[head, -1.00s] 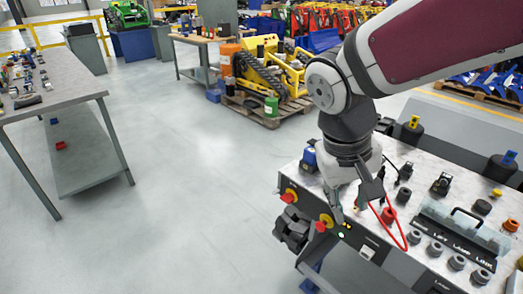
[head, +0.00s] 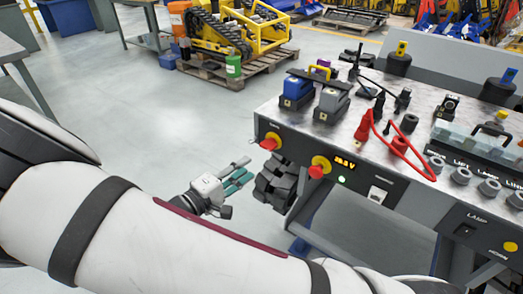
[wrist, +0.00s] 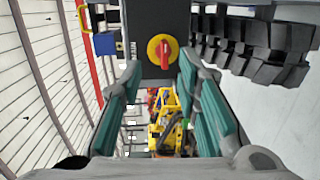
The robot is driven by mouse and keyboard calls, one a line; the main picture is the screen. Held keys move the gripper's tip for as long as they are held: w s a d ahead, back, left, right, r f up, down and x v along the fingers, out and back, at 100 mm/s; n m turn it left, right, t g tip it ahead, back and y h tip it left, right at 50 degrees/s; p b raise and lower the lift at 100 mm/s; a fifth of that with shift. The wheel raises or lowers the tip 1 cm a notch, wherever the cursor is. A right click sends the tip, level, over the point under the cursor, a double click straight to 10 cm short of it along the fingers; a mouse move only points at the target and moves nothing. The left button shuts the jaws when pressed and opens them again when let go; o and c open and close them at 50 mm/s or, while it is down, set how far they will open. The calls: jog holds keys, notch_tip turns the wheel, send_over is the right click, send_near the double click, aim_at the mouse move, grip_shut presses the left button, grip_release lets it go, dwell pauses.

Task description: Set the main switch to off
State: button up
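In the wrist view, a red rotary handle on a yellow disc (wrist: 162,51) sits on a dark panel. The handle runs roughly up and down in that picture. In the head view, two red-and-yellow switches show on the console front: a left one (head: 269,142) and a right one (head: 319,168). I cannot read a label by either. My gripper (head: 240,177) is left of the left switch, apart from it. Its teal fingers are open and empty in the wrist view (wrist: 166,103), with the handle beyond the gap between them.
Black blocky parts (head: 274,184) hang under the console's left end, close to my gripper. A blue box (head: 298,87) and a grey box (head: 332,102) stand on the console top (head: 440,98). A red cable (head: 420,172) loops over its front.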

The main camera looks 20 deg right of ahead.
aim_at(265, 148)
jog(key=shift+n+t, duration=0.5)
jog(key=shift+t, duration=0.2)
jog(key=b+x, duration=0.1)
jog(key=x, duration=0.3)
jog(key=f+b+x, duration=0.1)
jog(key=x, duration=0.3)
jog(key=w+a+b+x, duration=0.1)
jog(key=x, duration=0.4)
jog(key=shift+w+d+f, duration=0.1)
jog(key=shift+w+f, duration=0.05)
jog(key=shift+f, duration=0.15)
grip_shut()
